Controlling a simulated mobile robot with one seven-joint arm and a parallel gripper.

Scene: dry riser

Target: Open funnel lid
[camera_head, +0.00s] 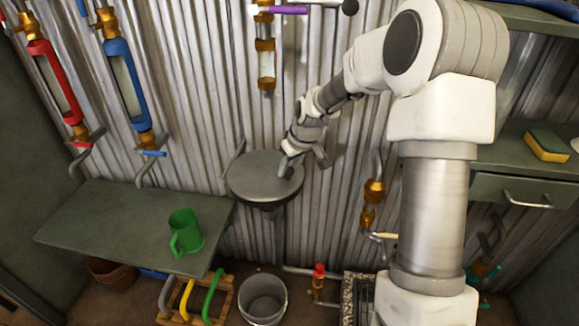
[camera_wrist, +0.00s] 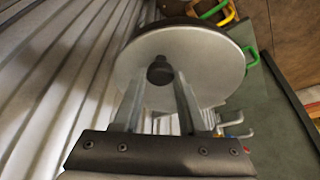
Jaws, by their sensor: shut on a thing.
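The funnel lid (camera_head: 258,180) is a round grey disc on the funnel against the corrugated wall, in the middle of the head view. It looks about level there; whether it is raised at all I cannot tell. In the wrist view the lid (camera_wrist: 195,65) shows as a pale disc with a dark round knob (camera_wrist: 160,70). My gripper (camera_head: 288,168) reaches down onto the lid's right part. In the wrist view my gripper (camera_wrist: 160,77) has its two fingers on either side of the knob, shut on it. The inside of the funnel is hidden.
A green shelf (camera_head: 110,220) with a green mug (camera_head: 186,232) is on the left. A grey bucket (camera_head: 264,298) stands on the floor below the funnel. Brass-ended pipes with red (camera_head: 55,85) and blue (camera_head: 122,85) frames hang on the wall. A drawer (camera_head: 520,190) is at right.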

